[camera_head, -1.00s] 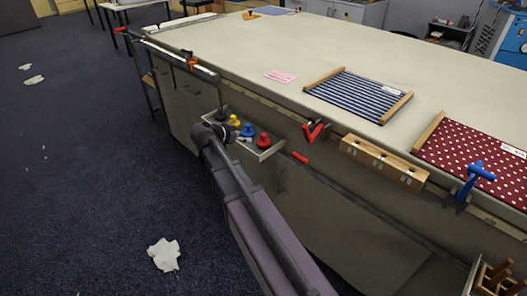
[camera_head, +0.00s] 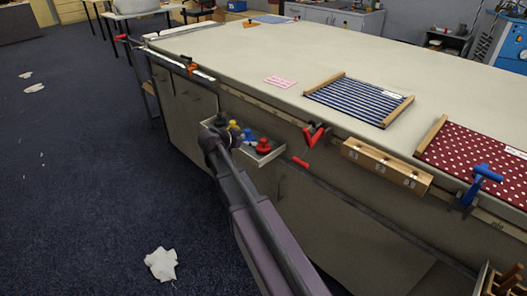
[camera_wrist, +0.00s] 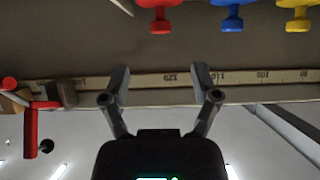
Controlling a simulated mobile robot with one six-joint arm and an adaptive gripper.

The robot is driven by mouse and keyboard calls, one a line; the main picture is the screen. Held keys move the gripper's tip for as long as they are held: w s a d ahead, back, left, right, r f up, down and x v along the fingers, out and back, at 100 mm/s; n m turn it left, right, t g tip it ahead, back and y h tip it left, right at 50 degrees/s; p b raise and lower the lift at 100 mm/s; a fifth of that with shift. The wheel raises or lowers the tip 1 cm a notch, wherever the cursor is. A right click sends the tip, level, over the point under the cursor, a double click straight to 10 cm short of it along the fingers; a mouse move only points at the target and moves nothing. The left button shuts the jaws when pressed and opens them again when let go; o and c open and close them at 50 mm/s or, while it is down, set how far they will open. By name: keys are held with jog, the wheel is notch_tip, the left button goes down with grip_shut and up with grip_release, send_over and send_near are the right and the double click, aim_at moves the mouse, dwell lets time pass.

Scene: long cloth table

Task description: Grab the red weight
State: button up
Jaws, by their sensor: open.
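The red weight (camera_head: 264,146) stands at the near right end of a small shelf tray on the table's side. A blue weight (camera_head: 248,135) and a yellow weight (camera_head: 234,125) stand in a row beside it. In the wrist view the red weight (camera_wrist: 159,12) shows at the top edge, partly cut off, with the blue weight (camera_wrist: 232,14) and yellow weight (camera_wrist: 298,14) to its right. My gripper (camera_wrist: 161,78) is open and empty, its fingers apart from the weights. In the head view my arm's dark end hides the fingers and part of the tray.
The tray (camera_head: 266,158) juts from the long cloth table (camera_head: 230,65). A red clamp (camera_head: 315,137), a wooden block (camera_head: 385,166) and a blue clamp (camera_head: 480,180) sit along the table's edge. A measuring tape (camera_wrist: 150,81) runs along that edge. The floor at left is mostly clear.

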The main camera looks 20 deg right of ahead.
aim_at(264, 140)
jog(key=shift+b+x, duration=0.85)
jog(key=shift+x, duration=1.6)
jog(key=shift+d, duration=0.1)
jog(key=shift+b+x, duration=1.3)
jog(key=shift+x, duration=1.2)
grip_shut()
